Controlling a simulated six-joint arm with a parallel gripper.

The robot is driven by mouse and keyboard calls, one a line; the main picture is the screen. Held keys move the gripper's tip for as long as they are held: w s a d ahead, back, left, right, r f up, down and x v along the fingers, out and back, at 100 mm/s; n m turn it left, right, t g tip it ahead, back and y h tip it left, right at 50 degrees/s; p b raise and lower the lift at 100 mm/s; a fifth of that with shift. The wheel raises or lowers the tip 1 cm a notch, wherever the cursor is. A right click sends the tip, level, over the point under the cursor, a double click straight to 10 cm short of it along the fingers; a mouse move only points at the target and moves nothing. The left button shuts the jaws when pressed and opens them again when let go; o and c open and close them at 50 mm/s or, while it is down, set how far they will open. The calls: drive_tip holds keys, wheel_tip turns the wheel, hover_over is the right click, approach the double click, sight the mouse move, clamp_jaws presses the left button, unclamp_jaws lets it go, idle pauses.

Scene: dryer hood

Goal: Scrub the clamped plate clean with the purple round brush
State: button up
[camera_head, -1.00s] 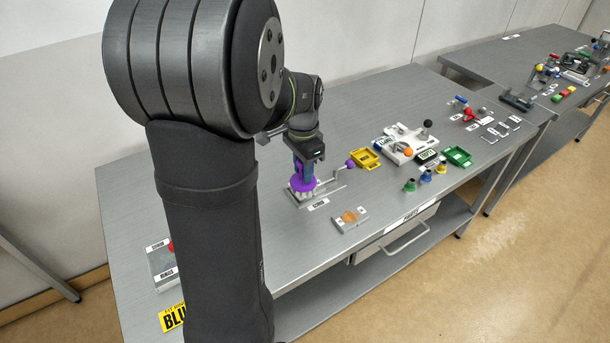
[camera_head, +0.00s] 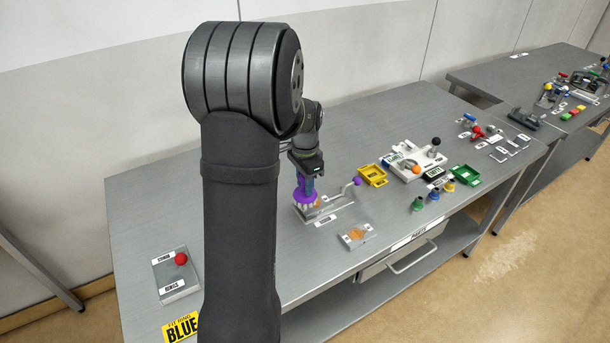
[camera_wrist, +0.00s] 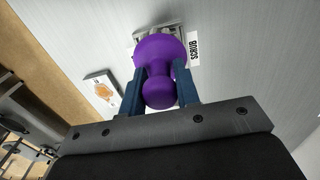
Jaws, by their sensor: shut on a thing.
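My gripper (camera_head: 307,186) is shut on the purple round brush (camera_head: 304,202), its pale bristles facing down at the left part of the clamp fixture (camera_head: 338,208). The brush fills the middle of the wrist view (camera_wrist: 158,52), its round knob between my two blue fingers (camera_wrist: 160,92). A small orange patch (camera_head: 318,203) shows just right of the brush, on the clamped plate. The brush hides most of that plate, and I cannot tell whether the bristles touch it. The clamp's lever with a purple knob (camera_head: 357,181) stands at the right of the fixture.
A loose plate with an orange stain (camera_head: 356,236) lies in front of the fixture. A block with a red ball (camera_head: 180,259) is at the left.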

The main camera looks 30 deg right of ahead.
wheel_tip(320, 180, down, 3)
drive_tip(key=shift+r, duration=0.1)
drive_tip(key=shift+d+f, duration=0.4)
drive_tip(key=shift+d, duration=0.65)
drive_tip(key=shift+c, duration=0.3)
drive_tip(key=shift+d, duration=2.25)
drive_tip(key=shift+a, duration=3.35)
drive_tip(key=shift+r, duration=4.2)
drive_tip(key=shift+s, duration=0.1)
